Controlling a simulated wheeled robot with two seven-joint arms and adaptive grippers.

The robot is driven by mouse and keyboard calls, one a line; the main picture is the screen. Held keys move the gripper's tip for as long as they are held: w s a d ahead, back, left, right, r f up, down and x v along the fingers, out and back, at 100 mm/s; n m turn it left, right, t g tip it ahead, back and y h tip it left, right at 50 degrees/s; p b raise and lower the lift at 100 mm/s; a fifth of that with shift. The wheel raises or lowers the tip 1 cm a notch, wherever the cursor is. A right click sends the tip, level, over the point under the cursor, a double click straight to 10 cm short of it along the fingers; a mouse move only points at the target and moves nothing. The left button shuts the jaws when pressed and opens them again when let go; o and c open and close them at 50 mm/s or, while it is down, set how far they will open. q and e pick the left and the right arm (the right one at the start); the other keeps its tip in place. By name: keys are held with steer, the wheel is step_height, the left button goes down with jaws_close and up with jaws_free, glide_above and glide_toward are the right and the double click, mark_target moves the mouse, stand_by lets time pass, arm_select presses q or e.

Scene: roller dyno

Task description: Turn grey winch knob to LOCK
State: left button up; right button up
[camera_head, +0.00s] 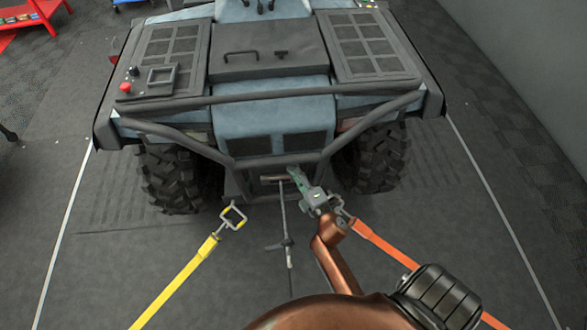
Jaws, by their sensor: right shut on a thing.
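The winch (273,180) sits low at the front middle of the blue-grey vehicle, under the tube bumper. My right gripper (294,175) reaches up to the winch's right side from the copper arm at the bottom. It is shut on the grey winch knob, which is mostly hidden behind the fingers. The knob's pointer and the LOCK mark are too small or covered to read. My left gripper is not in view.
A winch line (284,215) hangs down to a dark hook piece (279,244). A yellow strap (178,281) with a metal hook lies to the left, an orange strap (385,247) to the right, close to my arm. Knobby tyres (170,180) stand on both sides.

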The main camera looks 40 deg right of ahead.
steer(key=shift+w+a+r, duration=0.15)
steer(key=shift+a+r, duration=0.15)
steer(key=o, duration=0.9)
steer(key=shift+w+a, duration=0.1)
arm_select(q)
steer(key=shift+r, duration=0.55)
arm_select(e)
steer(key=shift+o, duration=1.2)
steer(key=shift+d+f, duration=0.15)
steer(key=shift+d, duration=0.15)
